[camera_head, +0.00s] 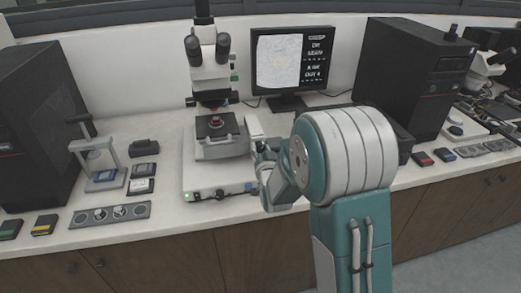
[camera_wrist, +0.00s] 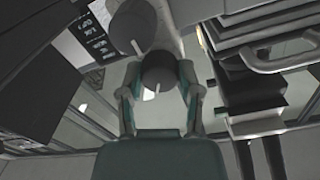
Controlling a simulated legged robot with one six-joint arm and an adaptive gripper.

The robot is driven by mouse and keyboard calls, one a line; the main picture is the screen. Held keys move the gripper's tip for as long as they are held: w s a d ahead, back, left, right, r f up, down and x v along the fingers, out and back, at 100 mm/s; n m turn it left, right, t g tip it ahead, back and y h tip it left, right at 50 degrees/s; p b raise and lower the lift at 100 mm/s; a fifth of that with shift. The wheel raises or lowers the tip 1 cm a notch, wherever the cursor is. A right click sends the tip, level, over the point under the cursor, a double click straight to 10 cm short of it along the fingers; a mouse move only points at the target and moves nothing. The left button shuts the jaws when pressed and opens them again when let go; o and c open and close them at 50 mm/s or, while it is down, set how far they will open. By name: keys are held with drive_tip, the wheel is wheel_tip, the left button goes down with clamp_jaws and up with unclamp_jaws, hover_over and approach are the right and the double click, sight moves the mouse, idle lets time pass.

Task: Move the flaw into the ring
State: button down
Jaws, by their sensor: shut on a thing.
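The microscope (camera_head: 212,75) stands on the bench with its stage (camera_head: 217,127) below the eyepieces; a small reddish piece (camera_head: 215,121) lies on the stage. The monitor (camera_head: 290,62) behind shows a pale speckled picture and white text on black; the flaw and the ring are too faint to tell apart. In the wrist view, my gripper (camera_wrist: 160,92) is shut on a dark round knob (camera_wrist: 157,68) with a white line on its face. In the head view, my arm partly hides my gripper (camera_head: 262,150) at the microscope's right side.
A black computer tower (camera_head: 412,75) stands right of the monitor and another (camera_head: 38,120) at the far left. A small press (camera_head: 98,165) and a grey strip with round parts (camera_head: 110,214) lie left of the microscope. The bench front edge is close to my arm.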

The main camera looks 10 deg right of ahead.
drive_tip(key=shift+c, duration=1.4)
unclamp_jaws()
drive_tip(key=shift+w+f, duration=0.1)
drive_tip(key=s, duration=1.2)
drive_tip(key=shift+a, duration=0.2)
drive_tip(key=shift+w, duration=0.1)
drive_tip(key=shift+c, duration=0.4)
drive_tip(key=shift+n, duration=0.8)
drive_tip(key=w+f, duration=0.1)
drive_tip(key=w, duration=0.3)
drive_tip(key=w+f, duration=0.1)
drive_tip(key=w, duration=0.3)
drive_tip(key=w+f, duration=0.2)
drive_tip(key=w, duration=0.2)
drive_tip(key=shift+d+f, duration=0.1)
drive_tip(key=shift+d, duration=0.1)
